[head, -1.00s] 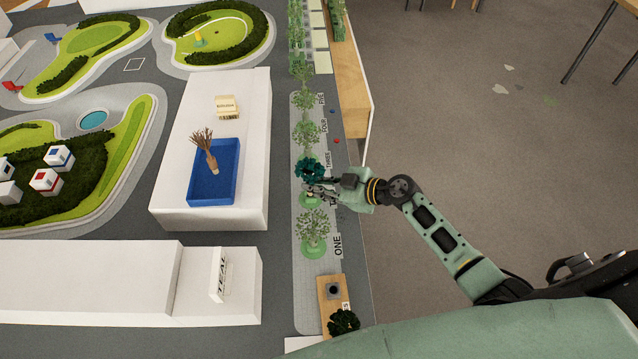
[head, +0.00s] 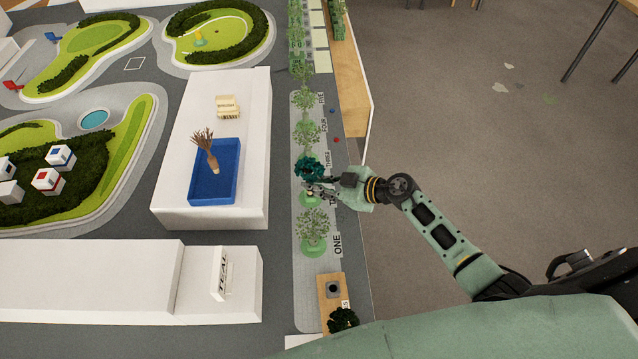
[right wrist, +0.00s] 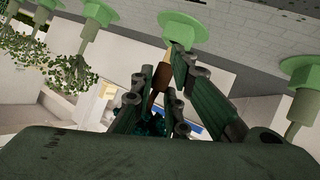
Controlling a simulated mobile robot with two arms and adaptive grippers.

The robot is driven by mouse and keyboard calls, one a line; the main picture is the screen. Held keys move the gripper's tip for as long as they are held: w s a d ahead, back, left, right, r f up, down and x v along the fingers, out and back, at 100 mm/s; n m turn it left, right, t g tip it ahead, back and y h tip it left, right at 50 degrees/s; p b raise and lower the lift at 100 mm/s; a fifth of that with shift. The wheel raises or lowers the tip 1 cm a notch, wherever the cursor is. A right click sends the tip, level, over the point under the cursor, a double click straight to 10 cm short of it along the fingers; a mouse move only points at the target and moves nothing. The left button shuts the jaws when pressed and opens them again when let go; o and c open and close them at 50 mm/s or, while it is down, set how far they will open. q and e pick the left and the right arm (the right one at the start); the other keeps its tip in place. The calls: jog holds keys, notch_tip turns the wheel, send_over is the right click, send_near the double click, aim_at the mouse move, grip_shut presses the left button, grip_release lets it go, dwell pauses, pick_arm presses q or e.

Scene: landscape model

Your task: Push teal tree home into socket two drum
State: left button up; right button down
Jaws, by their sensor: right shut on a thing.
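The teal tree (head: 308,168) has dark teal foliage and stands in the row of model trees. Its foliage (right wrist: 152,122) and brown trunk (right wrist: 159,78) show partly between the fingers in the right wrist view. My right gripper (head: 324,184) is shut on the teal tree's trunk. The green socket two drum (head: 310,199) is just below the tree, and it also shows in the right wrist view (right wrist: 183,28). The trunk's lower end meets the drum's collar there; how deep it sits is hidden by the fingers. My left gripper is not in view.
A pale green tree (head: 313,228) stands in drum one, nearer me. Another tree (head: 306,132) stands beyond the teal one. A wooden block (head: 333,290) with a dark hole and a dark green bush (head: 343,320) are at the near end. A blue tray (head: 214,190) lies left.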

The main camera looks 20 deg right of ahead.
jog(key=shift+p, duration=0.75)
dwell(0.8)
jog(key=shift+f, duration=0.3)
dwell(0.3)
jog(key=shift+s+r, duration=0.1)
jog(key=shift+r+p, duration=0.2)
jog(key=shift+p, duration=0.3)
jog(key=shift+d, duration=0.1)
dwell(0.7)
jog(key=shift+w+r+p, duration=0.1)
jog(key=shift+w+p, duration=0.1)
jog(key=shift+p, duration=0.45)
dwell(0.6)
jog(key=shift+s+f+b, duration=0.1)
jog(key=shift+f+b, duration=0.4)
jog(key=shift+f, duration=0.15)
